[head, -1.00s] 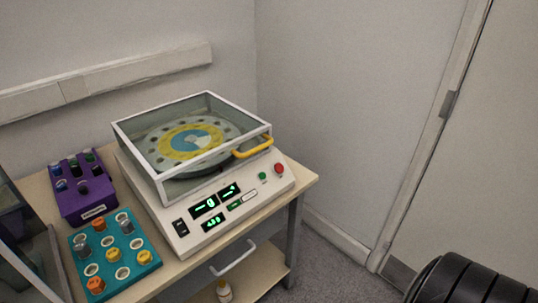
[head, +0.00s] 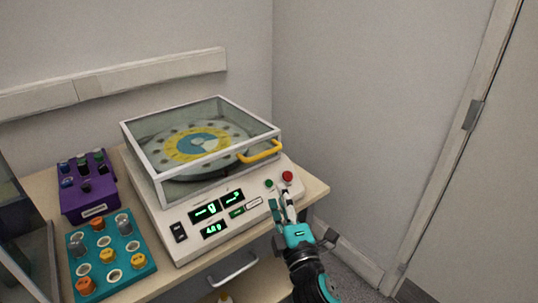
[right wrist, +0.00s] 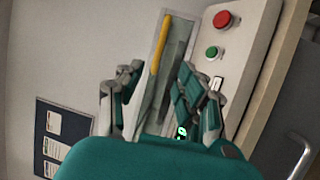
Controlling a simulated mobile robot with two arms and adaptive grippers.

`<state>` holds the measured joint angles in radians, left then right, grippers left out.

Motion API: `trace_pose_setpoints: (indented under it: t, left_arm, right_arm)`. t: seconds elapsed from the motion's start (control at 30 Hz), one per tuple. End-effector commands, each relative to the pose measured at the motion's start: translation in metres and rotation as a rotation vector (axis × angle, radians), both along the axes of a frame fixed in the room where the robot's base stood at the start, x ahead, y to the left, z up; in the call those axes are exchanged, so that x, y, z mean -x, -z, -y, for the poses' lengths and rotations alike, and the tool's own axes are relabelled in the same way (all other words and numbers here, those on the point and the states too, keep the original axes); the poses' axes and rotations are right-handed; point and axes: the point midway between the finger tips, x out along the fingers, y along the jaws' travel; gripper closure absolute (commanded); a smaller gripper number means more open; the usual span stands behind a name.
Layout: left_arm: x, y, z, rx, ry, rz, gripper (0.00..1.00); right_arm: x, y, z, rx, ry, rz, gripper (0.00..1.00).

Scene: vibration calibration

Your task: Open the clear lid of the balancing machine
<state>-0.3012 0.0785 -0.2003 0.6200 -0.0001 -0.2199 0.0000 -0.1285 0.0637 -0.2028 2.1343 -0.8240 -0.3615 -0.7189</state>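The balancing machine (head: 190,243) stands on the table with its clear lid (head: 150,142) down over a round plate with a yellow and blue disc. A yellow handle (head: 262,153) sticks out from the lid's front right edge. The handle also shows in the right wrist view (right wrist: 161,45), beyond the fingers. My right gripper (head: 283,203) is in front of the machine's right front side, below the handle and near the red and green buttons. In the right wrist view my right gripper (right wrist: 155,82) has its fingers apart with nothing between them. My left gripper is not in view.
A purple rack (head: 90,205) and a teal tray with several capped pieces (head: 130,262) stand left of the machine. A red button (head: 287,176) and a green button (head: 268,184) are on the panel. A drawer-like handle (head: 232,268) is below the tabletop.

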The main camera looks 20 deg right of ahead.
Motion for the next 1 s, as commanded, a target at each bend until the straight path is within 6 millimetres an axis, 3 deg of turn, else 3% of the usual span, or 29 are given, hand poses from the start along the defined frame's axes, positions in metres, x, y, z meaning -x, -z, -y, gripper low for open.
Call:
trace_pose_setpoints:
  t: [0.3, 0.6, 0.8, 1.0]
  left_arm:
    - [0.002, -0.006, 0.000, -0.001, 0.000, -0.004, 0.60]
    - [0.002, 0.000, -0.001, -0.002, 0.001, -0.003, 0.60]
    - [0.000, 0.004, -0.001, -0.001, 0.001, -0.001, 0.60]
    - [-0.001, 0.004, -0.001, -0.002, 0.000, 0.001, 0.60]
  right_arm:
    - [-0.069, -0.014, 0.004, -0.001, 0.001, 0.002, 0.63]
    - [-0.127, -0.023, 0.007, -0.002, 0.000, 0.001, 0.63]
    - [-0.148, -0.025, 0.008, -0.002, 0.000, -0.002, 0.63]
    - [-0.152, -0.027, 0.008, -0.003, -0.001, -0.002, 0.63]
